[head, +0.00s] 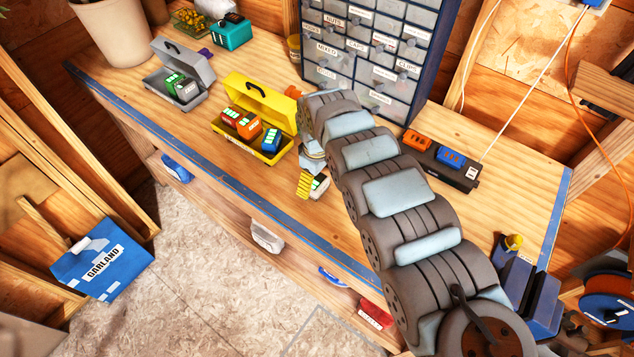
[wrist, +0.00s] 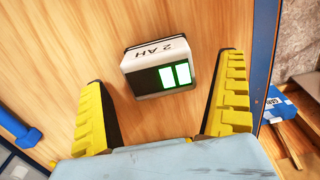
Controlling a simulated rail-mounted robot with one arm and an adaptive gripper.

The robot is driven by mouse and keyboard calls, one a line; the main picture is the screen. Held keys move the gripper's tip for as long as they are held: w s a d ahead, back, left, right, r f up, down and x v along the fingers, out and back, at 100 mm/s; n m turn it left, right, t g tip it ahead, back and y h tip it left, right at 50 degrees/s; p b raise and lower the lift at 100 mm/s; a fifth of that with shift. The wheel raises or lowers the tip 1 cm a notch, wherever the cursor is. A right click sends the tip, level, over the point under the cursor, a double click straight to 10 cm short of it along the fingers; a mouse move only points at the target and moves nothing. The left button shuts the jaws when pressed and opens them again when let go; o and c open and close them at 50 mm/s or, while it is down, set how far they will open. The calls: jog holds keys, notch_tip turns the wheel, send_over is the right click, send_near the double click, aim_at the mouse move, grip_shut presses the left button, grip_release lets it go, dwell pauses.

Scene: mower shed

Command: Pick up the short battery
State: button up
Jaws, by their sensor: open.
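A short white and dark battery (wrist: 161,66) lies on the wooden bench, marked "2 AH", with two lit green bars facing the wrist camera. In the head view, part of it (head: 320,187) shows beside my yellow fingers. My gripper (wrist: 164,88) is open and empty. In the wrist view the battery is between the lines of the two yellow fingers, towards their tips, with a visible gap on each side. In the head view, my gripper (head: 308,178) is low over the bench near its front edge, and my arm partly hides that area.
An open yellow case (head: 283,108) with several batteries stands left of my gripper. An open grey case (head: 205,70) with batteries is farther left. A drawer cabinet (head: 350,65) stands behind. A dark charger (head: 455,173) holds orange and blue batteries at right. The bench's blue front edge (head: 225,190) is close.

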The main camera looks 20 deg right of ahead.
jog(key=shift+f, duration=0.65)
jog(key=c, duration=1.3)
jog(key=shift+r, duration=0.1)
